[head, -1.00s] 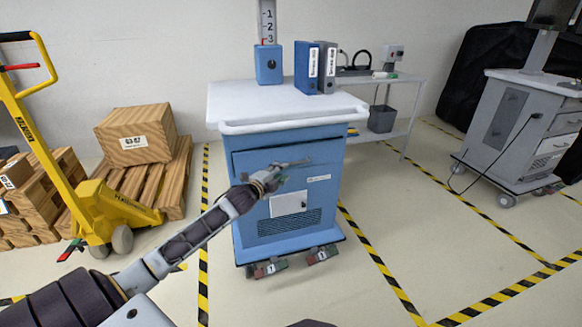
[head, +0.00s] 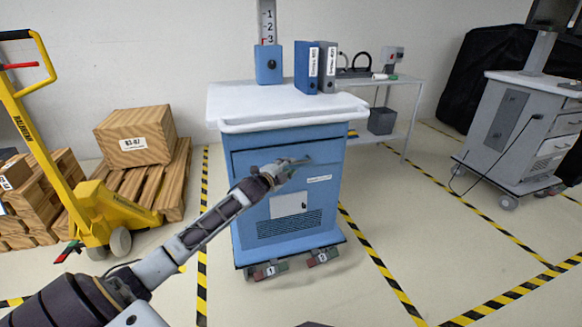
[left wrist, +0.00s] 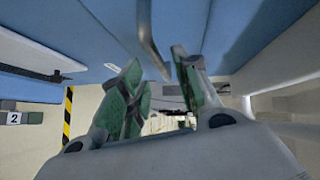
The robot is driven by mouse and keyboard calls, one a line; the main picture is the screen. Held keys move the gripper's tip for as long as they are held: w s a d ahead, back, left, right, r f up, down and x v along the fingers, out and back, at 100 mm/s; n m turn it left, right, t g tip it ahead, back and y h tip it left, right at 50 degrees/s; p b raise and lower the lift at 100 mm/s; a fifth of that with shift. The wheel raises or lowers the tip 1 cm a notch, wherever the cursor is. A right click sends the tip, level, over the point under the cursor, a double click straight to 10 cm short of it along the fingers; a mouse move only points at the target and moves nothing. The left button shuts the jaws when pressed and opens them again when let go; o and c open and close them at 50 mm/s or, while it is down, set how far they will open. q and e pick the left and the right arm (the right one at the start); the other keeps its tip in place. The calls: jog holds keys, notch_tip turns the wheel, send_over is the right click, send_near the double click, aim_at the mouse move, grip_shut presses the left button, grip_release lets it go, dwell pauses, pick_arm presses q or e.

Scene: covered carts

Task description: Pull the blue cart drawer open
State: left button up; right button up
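The blue cart (head: 245,215) stands in the middle of the head view. Its wide upper drawer front (head: 248,160) looks flush with the body, so the drawer appears shut. My left gripper (head: 294,164) is in front of the drawer, right of its middle. In the left wrist view the two green-padded fingers (left wrist: 160,85) are apart. A grey handle bar (left wrist: 148,35) runs down from the blue front to the gap between the fingertips. I cannot tell whether they touch it. In the head view the gripper mostly hides the handle. My right gripper is not in view.
On the white top (head: 285,108) stand a blue box (head: 268,64) and binders (head: 306,68). A yellow pallet jack (head: 95,205) and a wooden crate (head: 135,135) are at left. A grey cart (head: 505,130) is at right. The floor in front is free.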

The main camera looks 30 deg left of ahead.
pick_arm(q)
jog(key=w, duration=0.3)
jog(key=shift+a+f+b, duration=0.1)
jog(key=shift+f+b, duration=0.05)
jog(key=shift+b, duration=0.25)
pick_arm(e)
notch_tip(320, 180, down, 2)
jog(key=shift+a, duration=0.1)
pick_arm(q)
grip_shut()
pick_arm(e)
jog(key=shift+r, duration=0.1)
